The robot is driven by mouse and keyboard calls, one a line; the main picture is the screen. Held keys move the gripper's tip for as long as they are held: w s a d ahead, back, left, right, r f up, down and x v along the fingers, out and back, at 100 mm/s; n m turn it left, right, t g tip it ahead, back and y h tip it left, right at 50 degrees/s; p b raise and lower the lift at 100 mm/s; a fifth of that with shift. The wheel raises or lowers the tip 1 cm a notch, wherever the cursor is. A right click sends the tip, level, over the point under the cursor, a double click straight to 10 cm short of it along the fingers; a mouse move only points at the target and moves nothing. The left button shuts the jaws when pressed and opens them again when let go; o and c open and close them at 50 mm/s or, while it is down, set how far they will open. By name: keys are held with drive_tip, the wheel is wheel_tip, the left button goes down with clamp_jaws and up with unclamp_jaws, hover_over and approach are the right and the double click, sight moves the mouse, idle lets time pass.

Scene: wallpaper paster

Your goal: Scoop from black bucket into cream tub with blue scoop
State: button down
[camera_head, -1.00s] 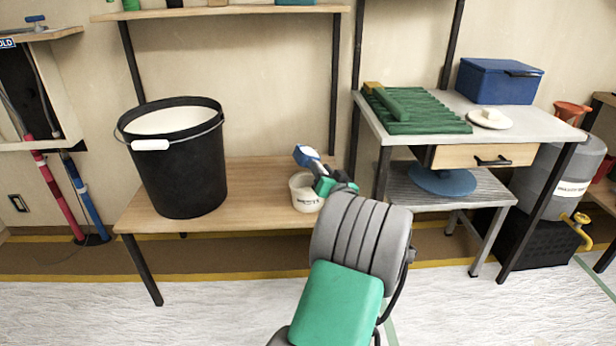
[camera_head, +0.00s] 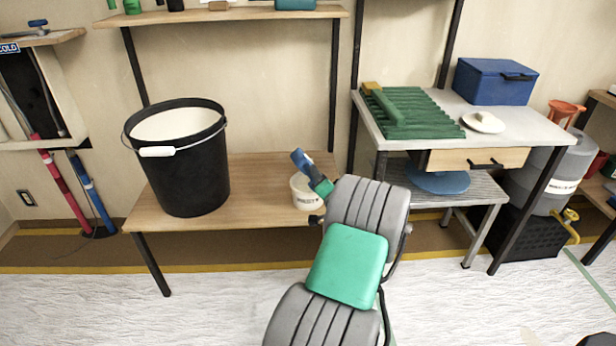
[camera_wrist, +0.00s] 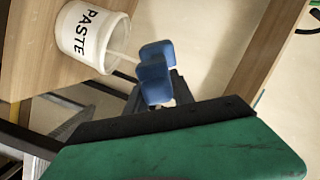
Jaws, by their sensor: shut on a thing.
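The black bucket (camera_head: 190,175) stands upright on the left of the wooden bench, with white paste (camera_head: 175,123) inside. The cream tub (camera_head: 304,197) stands to its right on the same bench, partly behind my arm. My gripper (camera_head: 322,188) is shut on the blue scoop (camera_head: 303,162), which is tilted above the tub's rim. In the wrist view the scoop (camera_wrist: 155,75) is beside the mouth of the tub (camera_wrist: 85,38), which is marked PASTE. A thin pale strip runs between them; I cannot tell whether it is paste. The scoop's inside is hidden.
The wooden bench (camera_head: 255,170) is clear between bucket and tub. A grey table (camera_head: 455,125) at the right carries a green ridged tray (camera_head: 415,115) and a blue box (camera_head: 495,82). A shelf (camera_head: 235,15) hangs above the bench.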

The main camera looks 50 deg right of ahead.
drive_tip(key=m+p, duration=0.5)
drive_tip(key=shift+w+a+f, duration=0.15)
drive_tip(key=shift+f, duration=0.15)
drive_tip(key=m+p, duration=0.2)
drive_tip(key=m, duration=0.1)
drive_tip(key=d+f+m+p, duration=0.1)
drive_tip(key=m, duration=0.1)
drive_tip(key=shift+s+d+f+g+y, duration=0.1)
drive_tip(key=shift+s+g+y, duration=0.2)
drive_tip(key=shift+s, duration=0.05)
drive_tip(key=m, duration=0.1)
drive_tip(key=f+m+p, duration=0.1)
drive_tip(key=m, duration=0.1)
drive_tip(key=d+m, duration=0.1)
drive_tip(key=m, duration=0.1)
drive_tip(key=shift+s+f, duration=0.25)
